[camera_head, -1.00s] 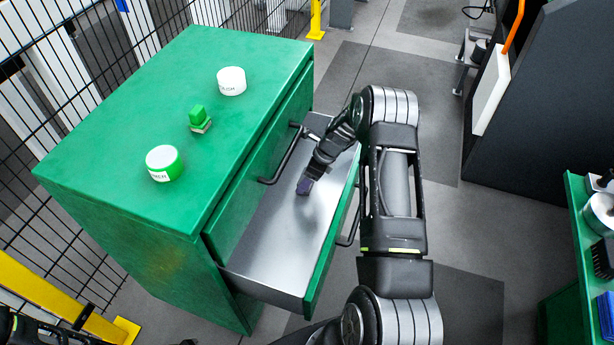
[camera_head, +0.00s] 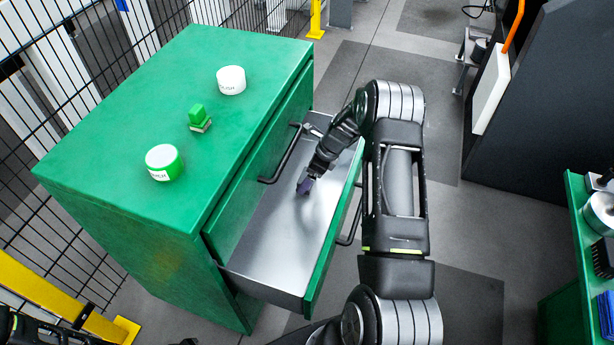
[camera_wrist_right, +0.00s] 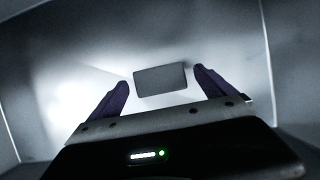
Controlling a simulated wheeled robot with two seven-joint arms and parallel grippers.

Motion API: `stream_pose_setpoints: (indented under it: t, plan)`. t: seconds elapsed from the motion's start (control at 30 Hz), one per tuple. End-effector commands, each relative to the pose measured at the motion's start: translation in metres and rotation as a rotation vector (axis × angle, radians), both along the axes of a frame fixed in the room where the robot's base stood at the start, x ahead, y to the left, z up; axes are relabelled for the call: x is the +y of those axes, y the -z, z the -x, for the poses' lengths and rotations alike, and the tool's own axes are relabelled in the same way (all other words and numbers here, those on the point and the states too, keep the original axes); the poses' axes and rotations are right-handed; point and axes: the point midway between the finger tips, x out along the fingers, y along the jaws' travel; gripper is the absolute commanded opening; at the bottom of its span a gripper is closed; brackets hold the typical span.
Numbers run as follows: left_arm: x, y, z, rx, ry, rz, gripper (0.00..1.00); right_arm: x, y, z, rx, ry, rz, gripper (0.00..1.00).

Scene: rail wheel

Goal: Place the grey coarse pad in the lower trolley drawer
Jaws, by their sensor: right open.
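The lower trolley drawer (camera_head: 270,245) is pulled out, and its bare metal floor shows. My right gripper (camera_head: 304,186) reaches down into it, with its dark purple fingers near the floor. In the right wrist view the fingers are spread apart. The grey coarse pad (camera_wrist_right: 160,80) shows there as a flat grey rectangle between and just beyond the fingertips, with a gap on both sides. It appears to lie on the drawer floor. In the head view the gripper hides the pad. Only dark parts of my left arm show at the lower left edge, and its jaws are unclear.
The green trolley (camera_head: 110,110) carries a white round tin (camera_head: 231,80), a green-and-white tin (camera_head: 163,163) and a green block-like item (camera_head: 199,118) on top. The upper drawer (camera_head: 262,170) is shut. A green shelf (camera_head: 575,215) with tools stands at the right.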

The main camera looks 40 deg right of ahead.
Motion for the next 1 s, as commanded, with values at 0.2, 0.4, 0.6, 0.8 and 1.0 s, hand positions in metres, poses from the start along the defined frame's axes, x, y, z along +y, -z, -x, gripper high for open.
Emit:
stream_pose_setpoints:
  t: [0.2, 0.4, 0.6, 0.8, 1.0]
  plan:
    - [0.0, -0.002, 0.0, 0.0, 0.0, 0.0, 0.22, -0.007, -0.038, 0.009, -0.002, 0.0, 0.003, 0.94]
    - [0.0, -0.003, 0.0, 0.0, 0.0, 0.0, 0.22, -0.011, -0.056, 0.015, 0.0, 0.0, 0.0, 0.94]
    - [0.0, -0.003, 0.0, 0.0, 0.0, 0.0, 0.22, -0.011, -0.056, 0.016, 0.0, 0.0, 0.0, 0.94]
    - [0.0, -0.003, 0.0, 0.0, 0.0, 0.0, 0.22, -0.011, -0.056, 0.016, 0.0, 0.0, 0.0, 0.94]
    - [0.0, -0.003, 0.0, 0.0, 0.0, 0.0, 0.22, -0.011, -0.056, 0.016, 0.0, 0.0, 0.0, 0.94]
